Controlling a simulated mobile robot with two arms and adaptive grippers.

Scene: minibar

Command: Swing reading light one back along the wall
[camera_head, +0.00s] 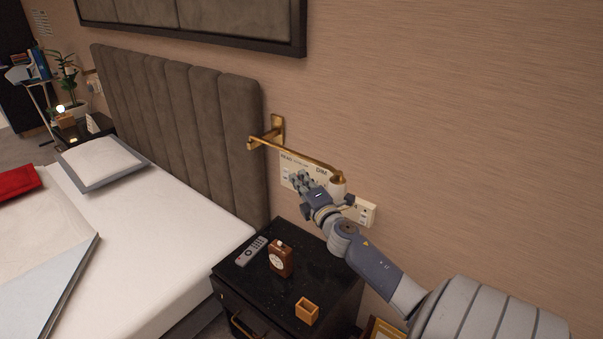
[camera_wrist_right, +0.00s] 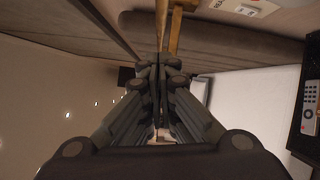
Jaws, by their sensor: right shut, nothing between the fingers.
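The reading light (camera_head: 310,159) is a brass swing arm on a wall bracket (camera_head: 277,128) just right of the headboard. My right gripper (camera_head: 298,182) is shut and empty, just below the brass arm and in front of the wall panel. In the right wrist view, my shut fingers (camera_wrist_right: 160,75) point toward a brass bar (camera_wrist_right: 175,30). I cannot tell whether they touch it. My left gripper is not in view.
A white wall panel (camera_head: 363,212) with switches and sockets is behind my right gripper. Below is a black nightstand (camera_head: 337,286) with a remote (camera_head: 252,251), a brown flask-like bottle (camera_head: 281,260) and a small wooden box (camera_head: 307,311). The bed (camera_head: 170,240) and padded headboard (camera_head: 190,125) are left.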

